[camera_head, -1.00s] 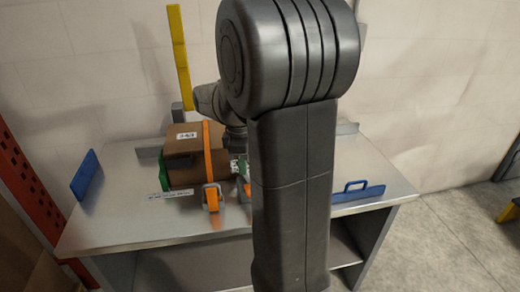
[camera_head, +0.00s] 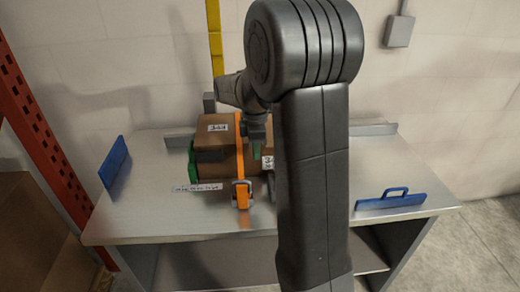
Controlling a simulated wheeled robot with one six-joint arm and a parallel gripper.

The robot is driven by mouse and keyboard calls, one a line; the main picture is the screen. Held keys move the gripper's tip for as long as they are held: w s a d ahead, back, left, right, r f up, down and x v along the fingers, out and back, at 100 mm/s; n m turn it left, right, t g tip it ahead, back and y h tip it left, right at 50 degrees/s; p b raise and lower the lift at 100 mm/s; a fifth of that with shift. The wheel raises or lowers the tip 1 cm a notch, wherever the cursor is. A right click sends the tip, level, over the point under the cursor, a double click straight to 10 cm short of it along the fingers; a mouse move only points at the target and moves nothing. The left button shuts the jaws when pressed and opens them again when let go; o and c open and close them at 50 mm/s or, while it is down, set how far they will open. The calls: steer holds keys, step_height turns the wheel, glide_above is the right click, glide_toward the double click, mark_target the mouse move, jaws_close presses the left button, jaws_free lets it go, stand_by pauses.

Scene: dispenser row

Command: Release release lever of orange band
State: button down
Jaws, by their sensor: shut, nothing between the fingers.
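A brown cardboard box (camera_head: 215,139) with white labels lies on the grey workbench (camera_head: 160,217). The orange band (camera_head: 240,150) runs over the box top and down its front. Its orange release lever with a grey buckle (camera_head: 242,194) sits at the bench top in front of the box; its exact angle is too small to tell. My gripper (camera_head: 257,151) is shut, small and partly hidden, above the box just right of the orange band, apart from the lever. My arm hides the right part of the box.
Green corner pieces (camera_head: 193,160) sit on the box. A label strip (camera_head: 197,187) lies in front. A blue plate (camera_head: 114,161) stands at the bench's left edge; a blue handled piece (camera_head: 391,199) is at the right. A yellow post (camera_head: 214,38) rises behind. The front left bench top is clear.

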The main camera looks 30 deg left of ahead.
step_height(320, 180, down, 8)
steer(key=shift+r, duration=0.2)
steer(key=shift+w+d+r+p, duration=0.1)
steer(key=shift+w+d+r, duration=0.25)
steer(key=shift+d, duration=0.2)
steer(key=shift+w+d+r+p, duration=0.1)
steer(key=shift+w+d+r, duration=0.25)
steer(key=shift+d, duration=0.2)
steer(key=shift+w+d+r+p, duration=0.1)
steer(key=shift+w+d+r, duration=0.2)
steer(key=shift+d, duration=0.25)
